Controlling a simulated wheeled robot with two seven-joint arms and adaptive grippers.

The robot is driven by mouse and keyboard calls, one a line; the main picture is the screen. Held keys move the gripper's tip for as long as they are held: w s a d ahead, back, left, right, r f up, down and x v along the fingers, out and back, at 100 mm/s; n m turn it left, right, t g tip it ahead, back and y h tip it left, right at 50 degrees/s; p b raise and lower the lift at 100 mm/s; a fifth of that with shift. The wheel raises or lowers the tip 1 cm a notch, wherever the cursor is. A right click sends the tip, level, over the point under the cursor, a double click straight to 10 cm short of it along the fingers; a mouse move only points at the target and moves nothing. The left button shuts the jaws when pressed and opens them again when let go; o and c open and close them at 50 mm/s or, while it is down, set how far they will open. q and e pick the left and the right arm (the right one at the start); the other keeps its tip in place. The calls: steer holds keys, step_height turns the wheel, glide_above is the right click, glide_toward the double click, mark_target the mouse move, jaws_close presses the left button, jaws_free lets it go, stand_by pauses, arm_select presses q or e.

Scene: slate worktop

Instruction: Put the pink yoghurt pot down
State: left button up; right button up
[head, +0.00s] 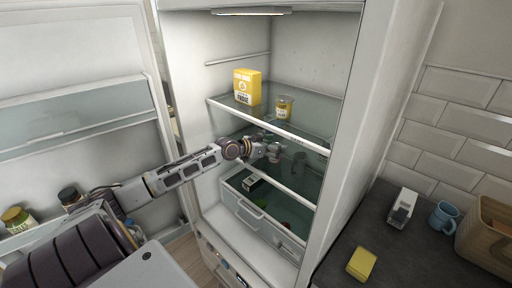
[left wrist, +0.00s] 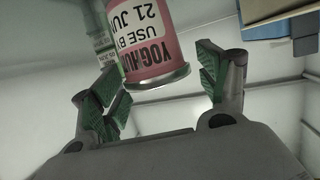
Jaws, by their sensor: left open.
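The pink yoghurt pot (left wrist: 150,42) shows in the left wrist view with a white label reading "YOGHURT, USE BY 21 JUN", upside down in that picture. It is between and just beyond the spread green-padded fingers of my left gripper (left wrist: 160,88). A clear gap shows between the pot and the right-hand finger; whether the left-hand finger touches it I cannot tell. In the head view my left gripper (head: 275,152) reaches into the fridge below the upper glass shelf (head: 305,125). The pot cannot be made out there. My right gripper is out of view.
A yellow box (head: 247,87) and a small jar (head: 284,107) stand on the upper shelf. A clear drawer (head: 250,212) lies below, with a dark item (head: 252,182) in it. The open door (head: 80,120) is at left. A mug (head: 444,216) and sponge (head: 361,264) are on the worktop.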

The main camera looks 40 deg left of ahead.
arm_select(q)
steer(key=v, duration=1.1)
steer(key=shift+s+b, duration=0.3)
steer(key=shift+b, duration=0.1)
stand_by(1.2)
stand_by(0.7)
